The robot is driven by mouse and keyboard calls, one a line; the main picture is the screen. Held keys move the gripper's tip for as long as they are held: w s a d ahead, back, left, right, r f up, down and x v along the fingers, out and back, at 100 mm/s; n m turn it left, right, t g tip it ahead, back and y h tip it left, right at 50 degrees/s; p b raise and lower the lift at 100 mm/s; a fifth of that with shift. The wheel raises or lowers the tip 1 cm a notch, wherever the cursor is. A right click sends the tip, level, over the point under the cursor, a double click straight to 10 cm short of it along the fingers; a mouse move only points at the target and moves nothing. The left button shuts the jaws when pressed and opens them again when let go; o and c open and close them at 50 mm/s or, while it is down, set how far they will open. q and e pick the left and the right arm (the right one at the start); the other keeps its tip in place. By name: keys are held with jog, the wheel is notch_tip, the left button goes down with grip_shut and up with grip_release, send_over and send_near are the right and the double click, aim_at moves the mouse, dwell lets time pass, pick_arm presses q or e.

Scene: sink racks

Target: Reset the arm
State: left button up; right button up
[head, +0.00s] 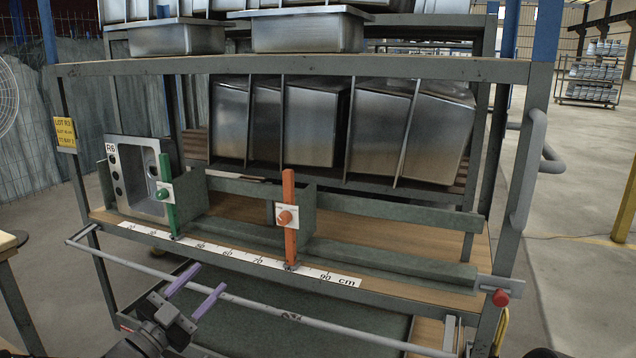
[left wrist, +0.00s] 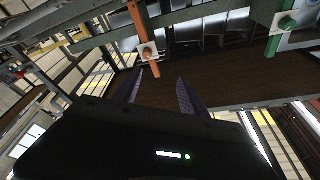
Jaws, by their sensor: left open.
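My left gripper (head: 196,290) is at the lower left of the head view, with two purple fingers apart and nothing between them. It is in front of the rack, by the grey front rail (head: 255,305) and below the shelf with the ruler strip. In the left wrist view its fingers (left wrist: 158,90) are spread and empty, with the orange post (left wrist: 143,38) and green post (left wrist: 280,30) beyond them. My right gripper does not show; only a dark part is at the bottom right edge of the head view.
On the rack shelf, a steel sink (head: 138,185) labelled R6 stands at the left, beside the green post (head: 167,195). The orange post (head: 289,220) stands mid-shelf, with a ruler strip (head: 240,254) in front. Several steel sinks stand behind. Open floor (head: 580,260) lies to the right.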

pick_arm(q)
jog(key=s+f+n+g+y, duration=0.3)
jog(key=f+n+y, duration=0.15)
jog(key=f, duration=0.85)
jog(key=s+f+n+g+y, duration=0.25)
jog(key=f+n, duration=0.35)
jog(key=f, duration=0.8)
jog(key=s+d+f+n+g, duration=0.2)
jog(key=s+d+f+g, duration=0.15)
jog(key=s+f, duration=0.25)
jog(key=s+d+f+n+g, duration=0.1)
jog(key=s+d+f+g, duration=0.25)
jog(key=s+f, duration=0.35)
jog(key=s+d+f+g+h, duration=0.1)
jog(key=s+d+f+g, duration=0.25)
jog(key=s, duration=0.55)
jog(key=s+d+f+g, duration=0.25)
jog(key=s+d, duration=0.25)
jog(key=s, duration=0.4)
notch_tip(320, 180, up, 25)
jog(key=t+p, duration=0.1)
jog(key=p, duration=2.4)
jog(key=shift+d+p, duration=0.3)
